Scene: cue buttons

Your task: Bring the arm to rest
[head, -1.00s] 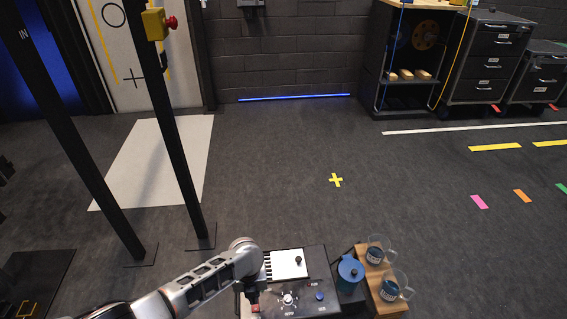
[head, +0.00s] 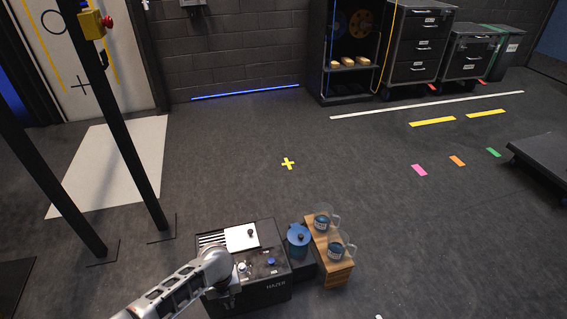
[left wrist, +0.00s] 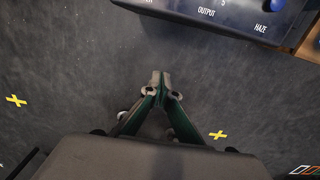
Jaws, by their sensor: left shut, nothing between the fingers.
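My left arm comes in from the lower left of the head view. Its left gripper (head: 229,303) points down at the front left side of the dark hazer box (head: 277,287). In the left wrist view the fingers (left wrist: 161,76) meet at the tips and hold nothing, with dark floor beneath them. The box (left wrist: 215,14) crosses the top right of that view, apart from the fingertips, with the labels OUTPUT and HAZE. A blue button (head: 270,262) and a pale knob (head: 244,267) sit on the box's top. My right gripper is not in view.
A blue lidded pot (head: 298,238) stands right of the box, beside a wooden stand (head: 337,273) with two glass mugs. Black posts (head: 130,150) rise at the left. A low dark platform (head: 545,158) lies far right. The middle floor is clear.

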